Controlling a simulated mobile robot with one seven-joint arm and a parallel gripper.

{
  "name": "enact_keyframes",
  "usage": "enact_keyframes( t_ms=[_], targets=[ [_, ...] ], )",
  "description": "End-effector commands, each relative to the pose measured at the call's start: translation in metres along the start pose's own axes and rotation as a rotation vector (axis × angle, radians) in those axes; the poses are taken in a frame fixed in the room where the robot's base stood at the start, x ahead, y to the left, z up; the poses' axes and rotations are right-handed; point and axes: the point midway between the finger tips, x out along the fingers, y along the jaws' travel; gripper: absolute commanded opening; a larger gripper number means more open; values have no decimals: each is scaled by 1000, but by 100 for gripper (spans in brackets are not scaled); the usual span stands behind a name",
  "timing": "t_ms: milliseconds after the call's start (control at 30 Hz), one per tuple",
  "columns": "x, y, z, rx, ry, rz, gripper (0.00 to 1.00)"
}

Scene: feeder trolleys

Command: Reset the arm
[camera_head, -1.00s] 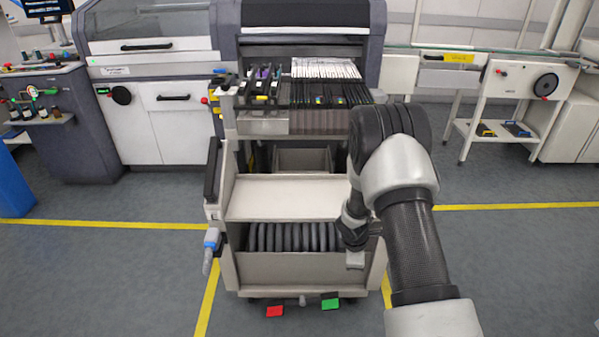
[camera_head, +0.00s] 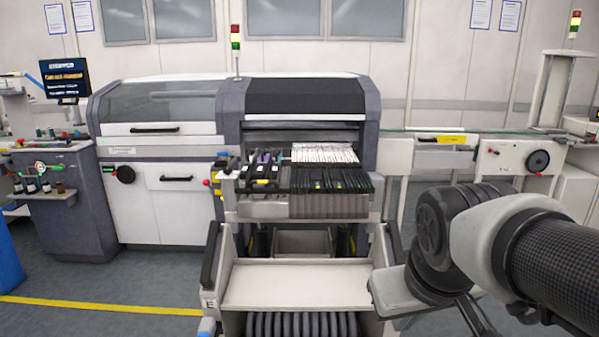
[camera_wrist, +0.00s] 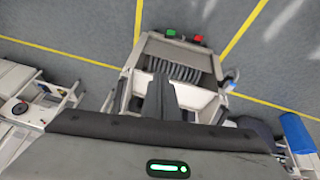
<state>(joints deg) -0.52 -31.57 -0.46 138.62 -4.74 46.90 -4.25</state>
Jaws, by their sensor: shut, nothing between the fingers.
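My arm (camera_head: 500,235) reaches in from the right edge of the head view, bent, with its dark joint right of the feeder trolley. My gripper (camera_wrist: 161,92) shows in the wrist view as a dark pair of fingers held together, with nothing between them. It points over the trolley from above. In the head view I cannot clearly pick out the fingertips among the parts at the arm's end. The feeder trolley (camera_head: 295,287) stands in the middle, with a bare pale shelf and dark reels below; it also shows in the wrist view (camera_wrist: 203,100).
A placement machine (camera_head: 305,98) stands behind the trolley. A rack of feeders (camera_head: 330,180) sits on the trolley's top. A console (camera_head: 65,200) is at left and a conveyor (camera_head: 445,150) at right. A blue bin (camera_wrist: 298,133) shows in the wrist view. Floor is clear left of the trolley.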

Motion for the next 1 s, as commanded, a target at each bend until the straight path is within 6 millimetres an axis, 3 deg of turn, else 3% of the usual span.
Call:
enact_keyframes(
  t_ms=[233,300,567,833,1000],
  targets=[
    [-30,-18,38,133,44,-53,0],
    [-51,-16,28,136,39,-55,0],
    [-104,-9,2,133,38,-54,0],
    [-183,0,-37,132,39,-53,0],
    [-210,4,-50,132,38,-53,0]
  ],
)
